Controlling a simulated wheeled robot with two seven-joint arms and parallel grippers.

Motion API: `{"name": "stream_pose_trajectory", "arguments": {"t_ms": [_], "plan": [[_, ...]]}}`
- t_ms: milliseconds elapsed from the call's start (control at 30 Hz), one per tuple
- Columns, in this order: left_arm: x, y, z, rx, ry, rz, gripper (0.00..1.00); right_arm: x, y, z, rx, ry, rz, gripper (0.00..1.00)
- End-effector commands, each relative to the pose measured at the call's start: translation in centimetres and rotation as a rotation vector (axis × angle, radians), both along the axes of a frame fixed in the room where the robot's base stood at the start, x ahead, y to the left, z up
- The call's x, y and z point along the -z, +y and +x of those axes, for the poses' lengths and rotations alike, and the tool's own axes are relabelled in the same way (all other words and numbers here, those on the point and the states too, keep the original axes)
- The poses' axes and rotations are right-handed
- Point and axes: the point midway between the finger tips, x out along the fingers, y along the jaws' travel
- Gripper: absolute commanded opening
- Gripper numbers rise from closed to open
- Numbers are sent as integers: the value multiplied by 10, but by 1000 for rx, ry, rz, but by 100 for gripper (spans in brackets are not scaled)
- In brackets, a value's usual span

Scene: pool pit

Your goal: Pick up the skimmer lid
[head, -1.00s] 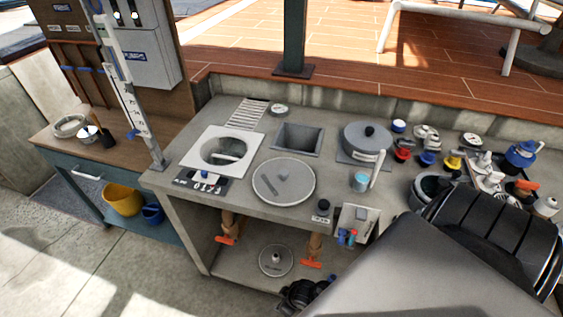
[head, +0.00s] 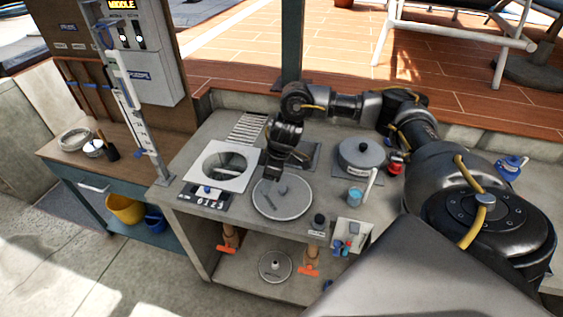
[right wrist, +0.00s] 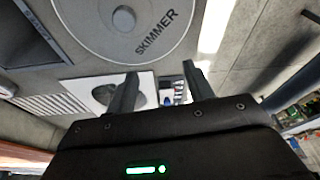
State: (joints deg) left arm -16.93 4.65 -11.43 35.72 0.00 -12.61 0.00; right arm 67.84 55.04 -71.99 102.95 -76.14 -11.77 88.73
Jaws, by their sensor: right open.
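The skimmer lid (head: 290,205) is a round grey disc lying flat on the counter, right of the white square frame with a round opening (head: 222,165). In the right wrist view the lid (right wrist: 90,35) shows at the top, with the word SKIMMER and a small central knob (right wrist: 123,18). My right gripper (head: 287,163) hangs over the lid's far edge, pointing down, apart from the knob. Its two fingers (right wrist: 160,72) are spread with nothing between them. The gripper hides part of the square recess behind it. My left gripper is not in view.
A round grey lidded pot (head: 361,155) and a blue cup (head: 355,195) stand to the right on the counter. A slatted grate (head: 247,127) lies at the back left. Another round disc (head: 275,266) lies on the lower shelf. A number display (head: 205,198) sits at the counter's front left.

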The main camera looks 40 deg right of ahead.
Motion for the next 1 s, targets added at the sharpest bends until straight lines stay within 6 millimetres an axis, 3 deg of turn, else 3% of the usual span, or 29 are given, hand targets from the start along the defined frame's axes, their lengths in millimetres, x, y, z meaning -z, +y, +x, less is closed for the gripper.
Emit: {"name": "stream_pose_trajectory", "arguments": {"t_ms": [33, 100, 233, 400, 733, 1000], "plan": [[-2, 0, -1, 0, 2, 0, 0, -14, -21, -4, 45, 22, -31, 52], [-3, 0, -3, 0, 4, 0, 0, -25, -40, -10, 97, 53, -59, 52], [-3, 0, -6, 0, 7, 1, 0, -35, -59, -18, 153, 86, -86, 52], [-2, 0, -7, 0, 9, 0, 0, -34, -62, -20, 165, 96, -91, 52], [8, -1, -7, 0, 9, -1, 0, 11, -57, -14, 164, 96, -89, 52], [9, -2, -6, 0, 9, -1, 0, 20, -56, -12, 162, 93, -89, 52]]}}
